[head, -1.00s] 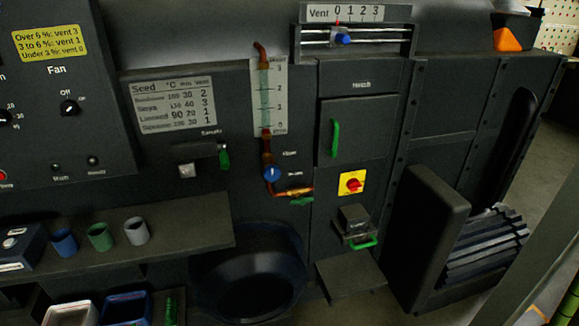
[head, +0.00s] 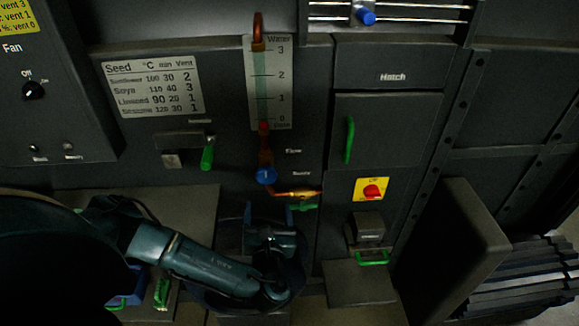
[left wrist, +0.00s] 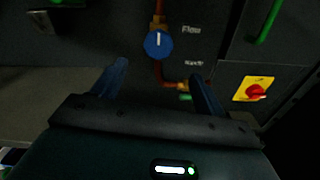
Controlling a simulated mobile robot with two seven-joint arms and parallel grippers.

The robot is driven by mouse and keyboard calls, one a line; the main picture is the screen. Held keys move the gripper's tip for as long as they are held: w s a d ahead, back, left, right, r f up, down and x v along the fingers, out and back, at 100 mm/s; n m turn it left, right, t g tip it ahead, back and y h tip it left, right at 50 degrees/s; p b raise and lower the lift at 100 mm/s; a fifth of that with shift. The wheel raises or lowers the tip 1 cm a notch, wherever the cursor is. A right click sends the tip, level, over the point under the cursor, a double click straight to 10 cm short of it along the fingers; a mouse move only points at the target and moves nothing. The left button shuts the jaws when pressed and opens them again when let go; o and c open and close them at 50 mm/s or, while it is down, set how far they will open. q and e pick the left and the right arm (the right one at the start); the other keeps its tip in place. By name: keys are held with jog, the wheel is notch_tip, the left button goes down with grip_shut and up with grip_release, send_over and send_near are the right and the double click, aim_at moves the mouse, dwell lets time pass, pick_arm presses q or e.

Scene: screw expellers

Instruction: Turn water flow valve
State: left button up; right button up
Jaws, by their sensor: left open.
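The blue round flow valve knob (head: 266,176) sits on the copper pipe below the water gauge (head: 268,85), beside a label reading Flow. In the left wrist view the knob (left wrist: 158,43) faces me, with a white mark pointing up. My left gripper (head: 268,210) is open and empty, its fingers pointing at the panel just below the knob. In the left wrist view its two blue fingers (left wrist: 160,77) stand apart, with the knob above and between them, not touched. A brass fitting with a green lever (head: 302,207) is just right of the fingers. My right gripper is not in view.
A yellow plate with a red switch (head: 372,190) is to the right. A hatch with a green handle (head: 349,138) is above it. A dark box (head: 450,240) juts out at right.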

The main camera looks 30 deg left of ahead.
aim_at(266, 178)
pick_arm(q)
jog(key=x, duration=1.2)
jog(key=shift+r, duration=0.3)
jog(key=shift+w+a, duration=0.3)
jog(key=shift+w, duration=0.05)
jog(key=c, duration=1)
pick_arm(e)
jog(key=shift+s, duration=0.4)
